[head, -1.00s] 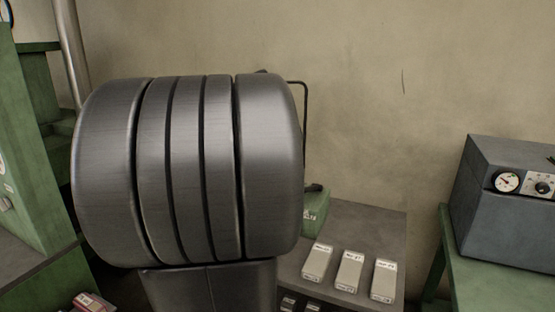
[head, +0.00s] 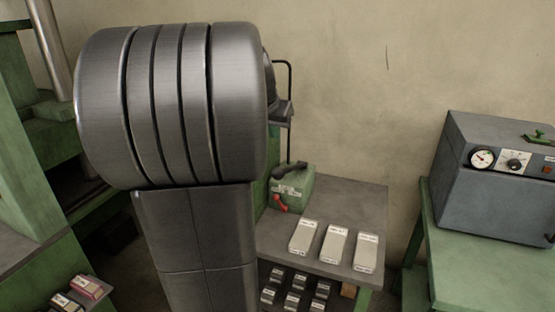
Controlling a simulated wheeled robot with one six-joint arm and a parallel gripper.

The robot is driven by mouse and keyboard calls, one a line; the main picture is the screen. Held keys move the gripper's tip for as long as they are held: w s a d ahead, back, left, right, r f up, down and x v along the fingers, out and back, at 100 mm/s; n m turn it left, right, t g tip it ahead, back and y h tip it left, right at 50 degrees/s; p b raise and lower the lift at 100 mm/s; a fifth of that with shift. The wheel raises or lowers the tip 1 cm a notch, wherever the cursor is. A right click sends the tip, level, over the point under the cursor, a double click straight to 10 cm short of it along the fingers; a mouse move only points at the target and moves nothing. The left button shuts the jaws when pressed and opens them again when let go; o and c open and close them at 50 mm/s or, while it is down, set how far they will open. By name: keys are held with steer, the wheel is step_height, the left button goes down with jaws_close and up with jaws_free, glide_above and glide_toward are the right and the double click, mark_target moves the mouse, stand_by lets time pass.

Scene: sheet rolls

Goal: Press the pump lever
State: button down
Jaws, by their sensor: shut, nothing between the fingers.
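A small green pump box (head: 294,190) stands at the back of a grey-topped bench. A dark lever (head: 290,169) lies across its top, and a red handle (head: 279,203) shows on its front. A thin black pipe rises behind the box and bends over at the top. My large metal arm link fills the left middle of the view and hides what is behind it. Dark parts (head: 284,110) show just past its right edge, and I cannot tell what they belong to. I cannot make out my gripper.
Three pale labelled blocks (head: 334,244) lie on the bench (head: 363,197), with several smaller ones on a shelf below. A grey box with a gauge (head: 498,180) stands on a green table at right. Green machinery (head: 22,130) stands at left.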

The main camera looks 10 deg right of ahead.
glide_above(278, 170)
step_height(278, 170, down, 6)
steer(key=shift+w+d+f+p, duration=0.1)
steer(key=shift+d+p, duration=0.05)
steer(key=shift+p, duration=0.3)
step_height(278, 170, down, 4)
steer(key=shift+r, duration=0.25)
steer(key=shift+a+f, duration=0.2)
steer(key=shift+f, duration=0.35)
